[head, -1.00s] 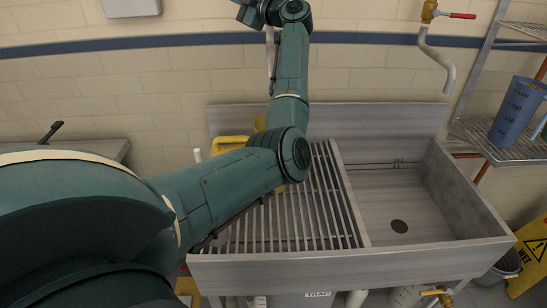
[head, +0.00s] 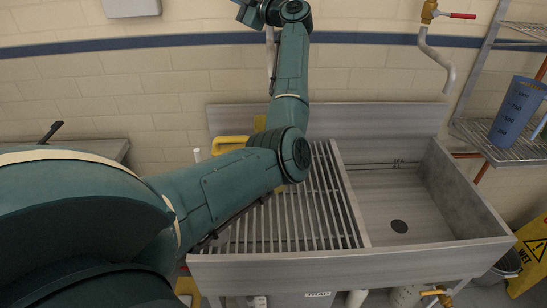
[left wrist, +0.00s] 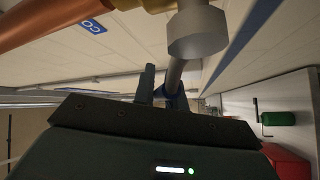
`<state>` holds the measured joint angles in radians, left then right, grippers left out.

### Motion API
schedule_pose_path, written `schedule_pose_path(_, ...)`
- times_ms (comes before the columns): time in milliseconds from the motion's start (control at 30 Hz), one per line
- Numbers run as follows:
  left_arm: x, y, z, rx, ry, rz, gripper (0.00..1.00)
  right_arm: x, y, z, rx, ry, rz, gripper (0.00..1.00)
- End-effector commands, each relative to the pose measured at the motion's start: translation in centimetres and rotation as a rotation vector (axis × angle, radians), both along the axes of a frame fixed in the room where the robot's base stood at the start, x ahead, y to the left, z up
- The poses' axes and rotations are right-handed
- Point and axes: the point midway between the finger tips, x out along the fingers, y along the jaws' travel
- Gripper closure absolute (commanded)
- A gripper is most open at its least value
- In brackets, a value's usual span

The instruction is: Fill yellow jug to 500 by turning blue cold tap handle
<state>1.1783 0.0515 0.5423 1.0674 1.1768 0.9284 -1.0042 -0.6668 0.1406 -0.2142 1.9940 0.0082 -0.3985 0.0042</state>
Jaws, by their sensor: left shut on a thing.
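My left gripper (head: 248,12) is at the top of the head view, partly cut off by the frame edge. In the left wrist view its fingers (left wrist: 160,88) are shut on the blue cold tap handle (left wrist: 176,100), of which only a small part shows. A copper pipe (left wrist: 50,22) and a blue label reading "CO" (left wrist: 92,26) are beside it. The yellow jug (head: 231,141) stands behind my left arm at the slatted side of the sink. Mostly its handle shows; its marks and water level are hidden. My right gripper is not in view.
The steel sink has a slatted rack (head: 318,215) and an open basin (head: 385,200) with a drain. A red-handled tap (head: 455,15) is above right. A blue jug (head: 518,112) stands on a wire shelf. A yellow wet-floor sign (head: 530,255) is at lower right.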

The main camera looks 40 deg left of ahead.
Motion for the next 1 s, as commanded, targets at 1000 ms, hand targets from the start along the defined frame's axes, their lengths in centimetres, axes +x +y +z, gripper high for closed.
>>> schedule_pose_path(1000,-0.5,0.6,-3.7,-0.313,-0.286,-0.002,1.0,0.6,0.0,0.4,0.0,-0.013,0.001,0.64)
